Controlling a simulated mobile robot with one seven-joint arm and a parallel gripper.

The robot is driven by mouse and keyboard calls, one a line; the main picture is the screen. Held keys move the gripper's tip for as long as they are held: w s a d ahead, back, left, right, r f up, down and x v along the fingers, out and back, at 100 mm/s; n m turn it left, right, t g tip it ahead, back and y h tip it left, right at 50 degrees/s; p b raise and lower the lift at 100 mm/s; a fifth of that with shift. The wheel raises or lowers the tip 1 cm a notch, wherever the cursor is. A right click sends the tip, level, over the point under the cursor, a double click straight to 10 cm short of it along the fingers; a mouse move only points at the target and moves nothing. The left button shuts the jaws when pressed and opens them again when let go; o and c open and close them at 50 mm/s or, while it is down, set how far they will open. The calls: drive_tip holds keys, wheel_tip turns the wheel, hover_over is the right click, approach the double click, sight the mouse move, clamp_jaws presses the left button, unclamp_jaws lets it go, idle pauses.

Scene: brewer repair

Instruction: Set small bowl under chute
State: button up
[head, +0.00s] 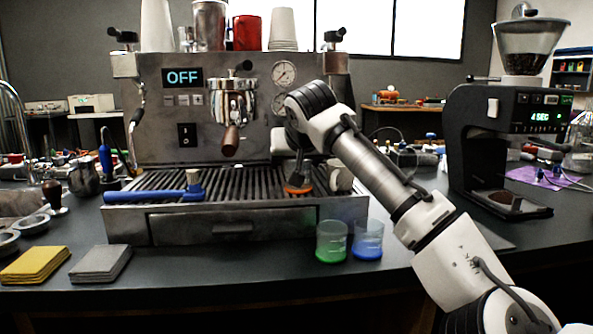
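Two small metallic bowls, a nearer one (8,243) and another (32,224), stand on the counter at the far left. I cannot tell which is the task's small bowl. The black grinder (477,140) stands at the right, with a clear hopper and a lit "4 SEC" display. Its chute is not clearly visible; brown grounds (505,201) lie on its base. My gripper (298,188) points down over the right part of the drip tray, far from bowls and grinder. An orange part shows at its lower end; I cannot tell whether it is held.
The espresso machine (165,125) shows "OFF". A blue-handled tool (150,195) lies on its drip tray (230,228). Green (331,243) and blue (368,241) liquid beakers stand in front. Yellow (35,264) and grey (100,263) cloth stacks lie at left. The front counter is mostly clear.

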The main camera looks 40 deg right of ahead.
drive_tip(key=c, duration=0.8)
